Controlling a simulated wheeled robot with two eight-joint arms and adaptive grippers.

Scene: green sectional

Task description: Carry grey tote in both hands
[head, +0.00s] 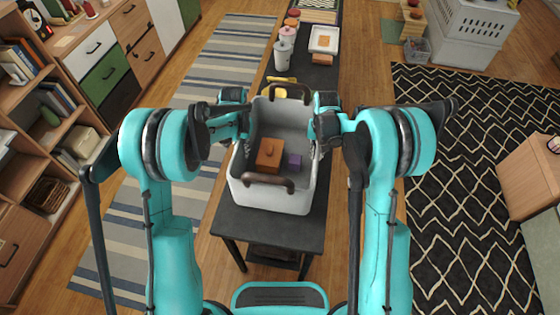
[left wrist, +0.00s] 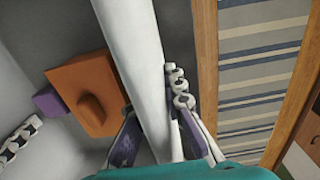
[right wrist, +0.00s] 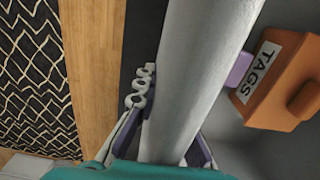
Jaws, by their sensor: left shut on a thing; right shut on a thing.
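The grey tote (head: 273,197) is over the near end of a dark narrow table; I cannot tell whether it touches the top. It has brown handles at its near and far ends. Inside lie an orange-brown box (head: 268,155) with a knob and a small purple block (head: 295,160). My left gripper (left wrist: 150,105) is shut on the tote's left wall, one finger inside and one outside. My right gripper (right wrist: 172,110) is shut on the right wall the same way. The box shows a "TAGS" label in the right wrist view (right wrist: 262,70).
The dark table (head: 265,228) runs away from me, with cups (head: 283,52), a white tray (head: 323,40) and a yellow item (head: 279,91) beyond the tote. Shelves (head: 30,130) stand left. A patterned rug (head: 450,200) and wooden cabinet (head: 532,175) are right.

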